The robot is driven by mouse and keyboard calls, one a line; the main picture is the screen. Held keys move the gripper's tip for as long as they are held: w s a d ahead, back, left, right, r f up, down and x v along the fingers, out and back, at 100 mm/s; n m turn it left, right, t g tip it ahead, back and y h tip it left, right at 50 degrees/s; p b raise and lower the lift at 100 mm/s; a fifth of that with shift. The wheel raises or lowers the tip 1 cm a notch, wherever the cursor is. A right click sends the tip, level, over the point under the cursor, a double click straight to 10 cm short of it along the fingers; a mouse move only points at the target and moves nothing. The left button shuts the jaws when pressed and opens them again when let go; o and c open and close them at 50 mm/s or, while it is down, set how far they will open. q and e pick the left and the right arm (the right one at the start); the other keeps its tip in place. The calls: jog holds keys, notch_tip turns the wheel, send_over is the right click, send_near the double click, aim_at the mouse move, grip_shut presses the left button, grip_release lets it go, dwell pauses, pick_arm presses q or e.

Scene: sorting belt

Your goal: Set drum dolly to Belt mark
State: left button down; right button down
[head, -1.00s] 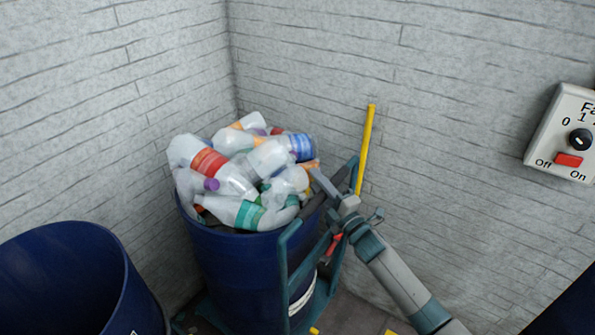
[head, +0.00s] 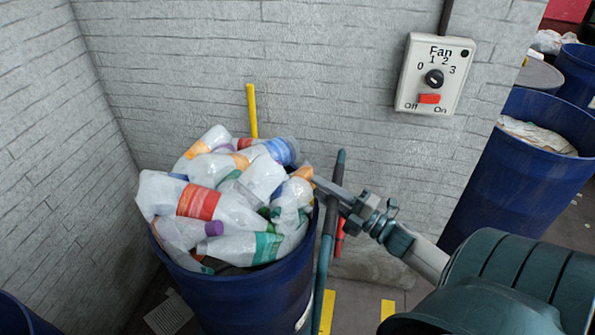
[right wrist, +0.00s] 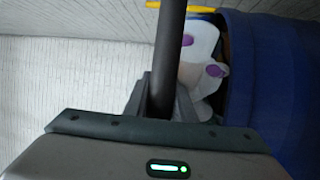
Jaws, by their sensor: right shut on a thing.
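The drum dolly's teal handle (head: 324,268) stands at the right side of a blue drum (head: 250,296) heaped with plastic bottles. The dolly's base is hidden in the head view. My right gripper (head: 336,192) is shut on the dolly's handle. In the right wrist view, a dark handle bar (right wrist: 170,45) runs between the fingers of my right gripper (right wrist: 160,98), with the blue drum (right wrist: 275,75) to the right. Yellow floor marks (head: 328,311) (head: 388,309) show at the bottom; which mark is the Belt mark, I cannot tell. My left gripper is not in view.
A grey brick wall corner stands close behind and left of the drum. A yellow upright bar (head: 252,112) is by the wall. A fan switch box (head: 435,75) hangs on the wall. More blue drums (head: 515,175) stand at right, and another's rim shows lower left (head: 18,318).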

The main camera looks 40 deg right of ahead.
jog(key=shift+s+d, duration=0.35)
jog(key=shift+s, duration=0.1)
jog(key=c, duration=1.5)
grip_release()
jog(key=shift+b+v, duration=3)
jog(key=shift+v, duration=5.7)
jog(key=shift+f, duration=0.1)
